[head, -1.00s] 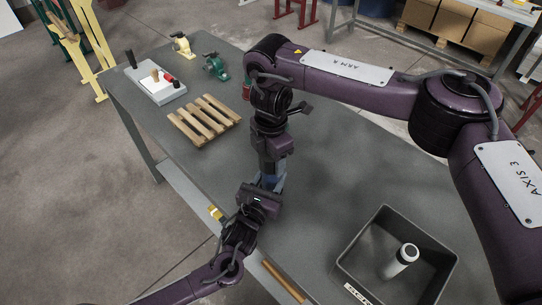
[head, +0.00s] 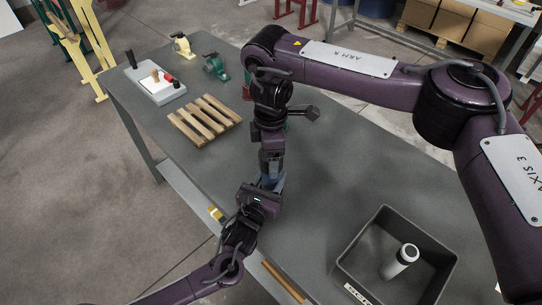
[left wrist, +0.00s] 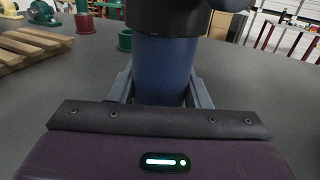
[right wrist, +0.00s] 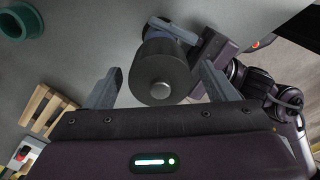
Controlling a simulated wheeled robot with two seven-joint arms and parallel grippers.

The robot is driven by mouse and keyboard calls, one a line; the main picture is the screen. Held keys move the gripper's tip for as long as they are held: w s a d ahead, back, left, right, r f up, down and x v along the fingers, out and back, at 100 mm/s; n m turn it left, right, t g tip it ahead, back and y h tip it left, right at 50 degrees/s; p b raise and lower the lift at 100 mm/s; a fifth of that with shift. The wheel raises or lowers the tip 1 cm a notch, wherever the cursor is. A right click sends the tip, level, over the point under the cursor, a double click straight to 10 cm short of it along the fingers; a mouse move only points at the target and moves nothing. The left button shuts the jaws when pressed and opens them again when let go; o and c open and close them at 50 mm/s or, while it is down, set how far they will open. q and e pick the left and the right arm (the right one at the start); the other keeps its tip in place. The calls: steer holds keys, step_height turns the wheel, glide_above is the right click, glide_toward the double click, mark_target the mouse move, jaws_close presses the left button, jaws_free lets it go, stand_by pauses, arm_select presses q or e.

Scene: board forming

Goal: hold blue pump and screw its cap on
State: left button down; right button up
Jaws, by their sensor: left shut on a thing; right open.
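The blue pump (left wrist: 165,70) is a blue cylinder standing upright between my left gripper's fingers in the left wrist view. My left gripper (head: 268,184) is shut on it, low over the table. A wide black cap (right wrist: 158,75) with a grey centre knob sits at the pump's top, and its underside edge shows in the left wrist view (left wrist: 185,18). I cannot tell how tightly it is seated. My right gripper (right wrist: 160,88) is open directly above, with its fingers on either side of the cap and gaps between. In the head view my arms mostly hide the pump.
Green and red rings stand behind. The table's middle right is clear.

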steer(key=shift+r, duration=1.4)
steer(key=shift+c, duration=0.5)
steer(key=n, duration=0.3)
steer(key=shift+r, duration=0.4)
steer(key=n, duration=0.2)
steer(key=r+n, duration=0.1)
steer(key=n, duration=0.2)
steer(key=shift+a, duration=0.1)
steer(key=n, duration=0.4)
steer(key=shift+r, duration=0.4)
steer(key=n, duration=0.2)
steer(key=r+n, duration=0.1)
steer(key=n, duration=0.1)
steer(key=shift+n, duration=0.3)
steer(key=shift+f, duration=0.15)
